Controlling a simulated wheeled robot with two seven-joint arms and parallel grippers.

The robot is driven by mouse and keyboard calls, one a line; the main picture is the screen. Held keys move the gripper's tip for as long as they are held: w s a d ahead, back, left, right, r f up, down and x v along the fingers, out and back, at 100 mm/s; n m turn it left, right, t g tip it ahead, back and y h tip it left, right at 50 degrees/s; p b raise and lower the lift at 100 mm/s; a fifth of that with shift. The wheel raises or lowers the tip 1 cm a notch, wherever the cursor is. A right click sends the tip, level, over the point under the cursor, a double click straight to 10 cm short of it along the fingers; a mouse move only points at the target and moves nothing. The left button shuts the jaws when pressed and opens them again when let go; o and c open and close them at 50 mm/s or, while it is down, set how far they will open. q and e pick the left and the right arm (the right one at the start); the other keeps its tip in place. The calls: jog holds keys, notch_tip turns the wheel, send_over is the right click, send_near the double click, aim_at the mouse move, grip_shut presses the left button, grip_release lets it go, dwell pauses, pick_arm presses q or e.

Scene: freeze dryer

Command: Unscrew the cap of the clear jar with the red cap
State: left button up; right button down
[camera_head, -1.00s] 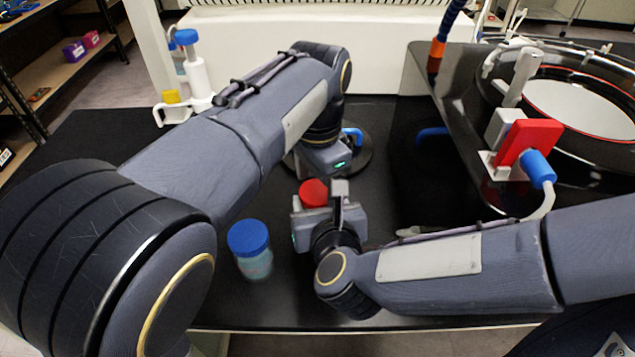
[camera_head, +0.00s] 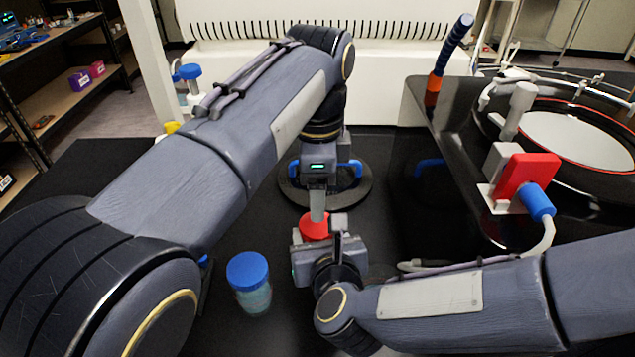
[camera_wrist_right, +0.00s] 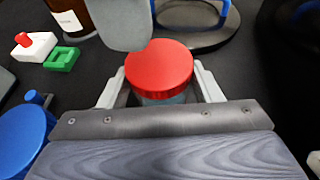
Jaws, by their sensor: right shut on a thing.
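The clear jar (camera_wrist_right: 163,99) with the red cap (camera_wrist_right: 158,63) stands upright between the fingers of my right gripper (camera_wrist_right: 160,88), which is shut on the jar below the cap. In the head view the red cap (camera_head: 313,227) shows just behind the right gripper, and the jar's body is hidden. My left gripper (camera_head: 317,212) points down from behind, with a grey finger at the cap's far side. In the right wrist view that finger (camera_wrist_right: 122,25) is beside the cap's upper left edge. I cannot tell whether it touches, or how far the left jaws are apart.
A blue-capped jar (camera_head: 249,292) stands left of my right gripper. A round black base (camera_head: 290,193) with blue handles lies behind the left gripper. The dryer's black top (camera_head: 455,140) with a red valve (camera_head: 527,172) is on the right. A brown bottle (camera_wrist_right: 72,15) shows in the wrist view.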

pick_arm(q)
notch_tip(320, 180, down, 7)
jog(key=shift+f, duration=0.1)
dwell(0.3)
jog(key=c, duration=0.8)
jog(key=n, duration=0.6)
jog(key=shift+n, duration=0.4)
jog(key=o, duration=1.1)
